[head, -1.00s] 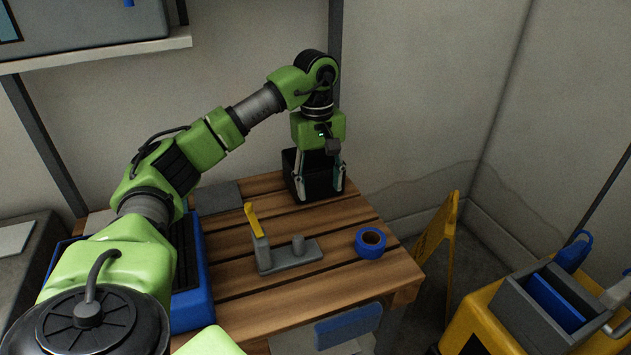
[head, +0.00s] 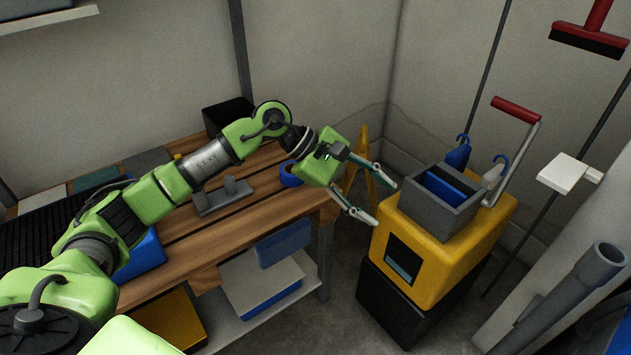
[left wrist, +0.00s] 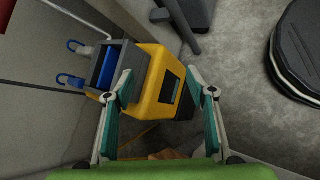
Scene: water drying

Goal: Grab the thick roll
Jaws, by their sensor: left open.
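A blue tape roll (head: 289,178), the only roll I can make out, lies on the wooden table (head: 262,221) near its right end. My left arm's wrist partly covers it in the head view. My left gripper (head: 384,204) is open and empty, past the table's right edge, pointing right toward the yellow mop bucket (head: 448,245). In the left wrist view my gripper's open fingers (left wrist: 159,82) frame part of the yellow bucket, and no roll shows there. My right gripper is not in view.
A yellow folding sign (head: 362,150) stands between table and bucket. A grey pipe (head: 570,297) is at the right.

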